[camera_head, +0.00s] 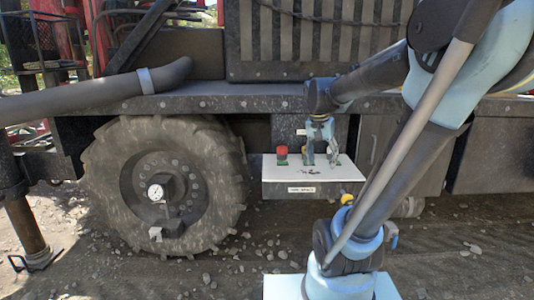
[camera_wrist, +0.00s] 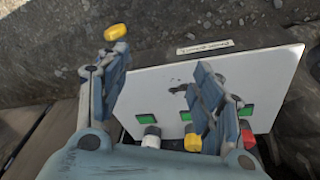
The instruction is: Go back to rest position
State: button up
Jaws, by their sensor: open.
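My gripper (camera_head: 321,157) is open and empty over the white top of a control box (camera_head: 347,175). In the wrist view, my gripper's fingers (camera_wrist: 162,85) stand wide apart with the white panel (camera_wrist: 150,88) behind them. A red knob (camera_head: 282,152) sits on a green base at the panel's left; it also shows at the right in the wrist view (camera_wrist: 248,138). Whether the gripper touches any knob cannot be told.
A large muddy wheel (camera_head: 115,185) with a round gauge (camera_head: 156,192) stands left of the box. A dark vehicle frame (camera_head: 230,104) runs behind. A yellow part (camera_head: 347,199) is by the box's lower right; it also shows in the wrist view (camera_wrist: 116,32). Stony ground (camera_head: 225,265) lies in front.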

jog(key=s+f+n+y, duration=0.1)
jog(key=s+f+n, duration=0.5)
jog(key=s+f, duration=0.8)
jog(key=s, duration=0.2)
jog(key=shift+s+a+y, duration=0.25)
jog(key=shift+s+y, duration=0.1)
jog(key=shift+y, duration=0.05)
